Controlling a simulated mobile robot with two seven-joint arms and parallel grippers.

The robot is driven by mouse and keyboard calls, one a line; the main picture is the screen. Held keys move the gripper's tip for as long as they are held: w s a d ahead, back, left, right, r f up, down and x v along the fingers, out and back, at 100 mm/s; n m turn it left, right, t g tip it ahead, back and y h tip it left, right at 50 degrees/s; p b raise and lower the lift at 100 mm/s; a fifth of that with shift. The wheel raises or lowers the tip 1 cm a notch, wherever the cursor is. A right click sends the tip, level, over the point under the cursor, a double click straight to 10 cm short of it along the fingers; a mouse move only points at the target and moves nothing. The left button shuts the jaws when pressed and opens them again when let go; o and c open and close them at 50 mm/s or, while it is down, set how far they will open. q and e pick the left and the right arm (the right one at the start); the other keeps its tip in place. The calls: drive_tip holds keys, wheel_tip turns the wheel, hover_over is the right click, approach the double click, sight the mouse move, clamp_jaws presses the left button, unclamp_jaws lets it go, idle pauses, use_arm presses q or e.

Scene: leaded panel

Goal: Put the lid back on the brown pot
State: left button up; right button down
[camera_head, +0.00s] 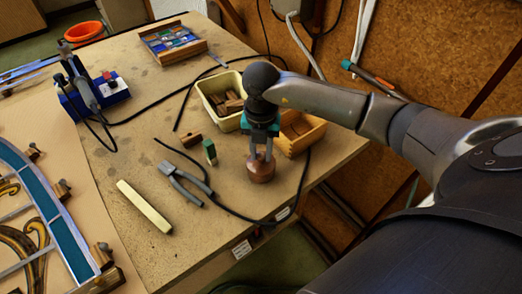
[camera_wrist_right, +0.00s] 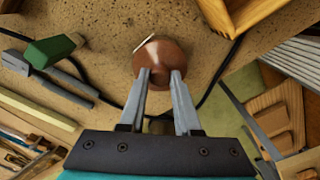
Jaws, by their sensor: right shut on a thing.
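The brown pot (camera_head: 261,171) stands near the front right edge of the workbench, right under my right gripper (camera_head: 261,155). In the right wrist view, a rounded, shiny brown top (camera_wrist_right: 160,55) shows just beyond the fingertips of the right gripper (camera_wrist_right: 160,75). The fingers are nearly upright and shut on a small part at this top, which looks like the lid's knob. The fingers hide most of the knob. I cannot tell where lid and pot meet, or whether the lid rests fully on the pot. My left gripper is not in view.
A wooden box (camera_head: 306,142) and a cream tub of wood pieces (camera_head: 216,89) stand behind the pot. A black cable (camera_head: 289,203) curves close around it. Pliers (camera_head: 179,180), a green-ended block (camera_head: 210,149) and a pale bar (camera_head: 146,206) lie to the left.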

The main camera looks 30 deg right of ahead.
drive_tip(key=shift+c, duration=0.2)
unclamp_jaws()
idle(0.6)
drive_tip(key=shift+r, duration=0.15)
drive_tip(key=shift+r+p, duration=2.9)
drive_tip(key=shift+r, duration=0.5)
clamp_jaws()
drive_tip(key=shift+f, duration=0.15)
